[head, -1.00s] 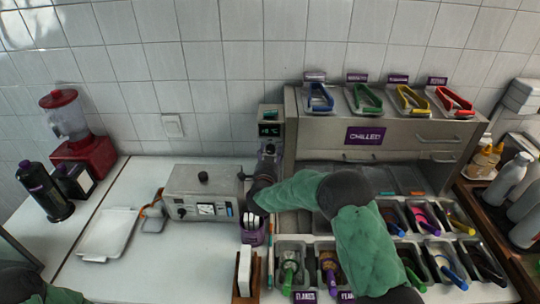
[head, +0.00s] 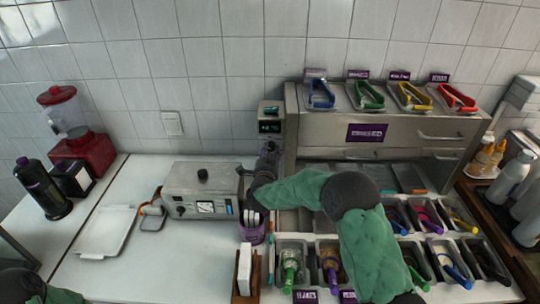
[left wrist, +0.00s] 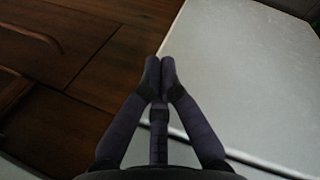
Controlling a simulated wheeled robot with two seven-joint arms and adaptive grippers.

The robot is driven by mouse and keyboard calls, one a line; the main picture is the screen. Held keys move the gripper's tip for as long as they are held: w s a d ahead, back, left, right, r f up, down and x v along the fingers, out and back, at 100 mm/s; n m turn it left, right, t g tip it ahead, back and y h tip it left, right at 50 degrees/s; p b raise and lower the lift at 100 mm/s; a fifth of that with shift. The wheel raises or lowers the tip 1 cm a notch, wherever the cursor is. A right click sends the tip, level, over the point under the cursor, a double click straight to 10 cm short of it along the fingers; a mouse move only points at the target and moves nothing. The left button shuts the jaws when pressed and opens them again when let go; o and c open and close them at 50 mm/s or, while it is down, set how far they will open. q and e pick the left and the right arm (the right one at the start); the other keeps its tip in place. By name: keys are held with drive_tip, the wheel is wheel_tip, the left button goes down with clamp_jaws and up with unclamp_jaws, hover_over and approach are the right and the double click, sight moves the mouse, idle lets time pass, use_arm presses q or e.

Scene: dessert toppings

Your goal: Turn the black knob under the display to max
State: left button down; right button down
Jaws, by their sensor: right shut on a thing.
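The small display (head: 270,127) shows on the front of a grey unit at the left end of the chilled cabinet. My right gripper (head: 269,149) reaches up to just below the display, with its fingers shut. The black knob is hidden behind the fingers, so its turn position cannot be read. The fingers appear closed around it. In the left wrist view my left gripper (left wrist: 160,68) has its two fingertips together, with nothing between them, over the edge of a white counter.
A grey box (head: 202,186) with its own black knob and dial stands left of my right gripper. A purple cup (head: 252,233) of utensils stands close below it. Topping trays lie to the right. The white counter (head: 120,270) has free room at left.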

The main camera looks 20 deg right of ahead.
drive_tip(key=m+b, duration=0.8)
drive_tip(key=b, duration=0.1)
drive_tip(key=m+y+b, duration=0.1)
drive_tip(key=m+b, duration=0.2)
drive_tip(key=b, duration=0.2)
drive_tip(key=shift+d+m, duration=0.25)
drive_tip(key=shift+m, duration=0.15)
drive_tip(key=shift+s+m+y+b, duration=0.1)
drive_tip(key=shift+m+y+b, duration=0.2)
drive_tip(key=shift+m+b, duration=0.5)
drive_tip(key=shift+m, duration=0.9)
drive_tip(key=m, duration=0.3)
drive_tip(key=shift+m+y, duration=0.3)
drive_tip(key=shift+f+m, duration=0.15)
drive_tip(key=shift+m, duration=0.55)
drive_tip(key=shift+f, duration=0.1)
